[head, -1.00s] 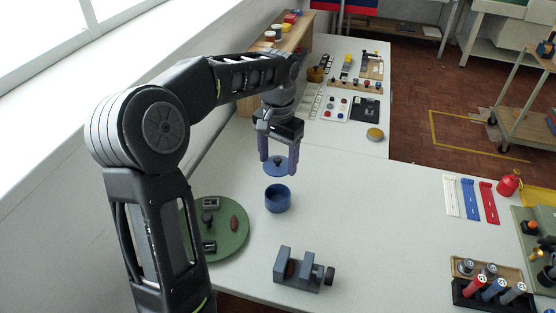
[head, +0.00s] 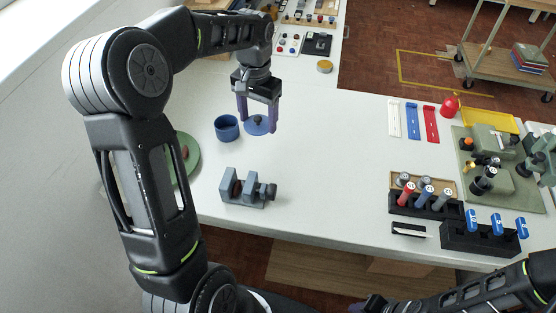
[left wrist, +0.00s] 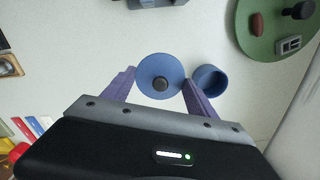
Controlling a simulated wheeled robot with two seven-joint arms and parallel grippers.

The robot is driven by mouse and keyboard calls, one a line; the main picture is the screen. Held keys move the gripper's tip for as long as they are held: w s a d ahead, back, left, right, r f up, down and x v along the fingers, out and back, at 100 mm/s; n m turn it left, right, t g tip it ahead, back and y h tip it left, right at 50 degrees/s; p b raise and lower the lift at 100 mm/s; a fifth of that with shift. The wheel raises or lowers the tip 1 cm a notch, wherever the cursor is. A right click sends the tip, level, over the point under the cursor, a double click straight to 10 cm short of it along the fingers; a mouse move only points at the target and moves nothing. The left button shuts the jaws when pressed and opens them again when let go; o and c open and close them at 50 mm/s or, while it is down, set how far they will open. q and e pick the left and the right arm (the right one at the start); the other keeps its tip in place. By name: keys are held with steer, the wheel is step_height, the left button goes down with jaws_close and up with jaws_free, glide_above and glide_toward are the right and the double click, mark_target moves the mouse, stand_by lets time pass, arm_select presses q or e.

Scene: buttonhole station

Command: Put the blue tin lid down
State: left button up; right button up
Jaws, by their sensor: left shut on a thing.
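The blue tin lid (head: 257,126), a disc with a dark knob, is between the fingers of my left gripper (head: 258,122), which is shut on its rim. In the left wrist view the lid (left wrist: 160,72) lies flat between the purple fingers (left wrist: 160,80). The open blue tin (head: 227,129) stands on the table just left of the lid in the head view; it also shows in the left wrist view (left wrist: 211,79). I cannot tell whether the lid touches the table. My right gripper (head: 372,304) is only partly in view at the bottom edge.
A grey vise (head: 248,188) stands in front of the tin, and a green round mat (head: 187,162) is partly behind my left arm. White, blue and red strips (head: 412,121) lie to the right. The white table (head: 325,140) is clear between lid and strips.

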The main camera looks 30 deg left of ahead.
arm_select(q)
steer(key=shift+f, duration=0.1)
steer(key=shift+w+a+f, duration=0.1)
steer(key=shift+w+a, duration=0.05)
steer(key=shift+a, duration=0.25)
steer(key=shift+d+f, duration=0.1)
steer(key=shift+d, duration=0.05)
glide_above(260, 152)
step_height(260, 152, down, 6)
steer(key=shift+w+p, duration=0.1)
steer(key=shift+p, duration=0.2)
steer(key=shift+f, duration=1.85)
steer(key=shift+f, duration=0.25)
steer(key=o, duration=1.3)
steer(key=shift+r, duration=0.1)
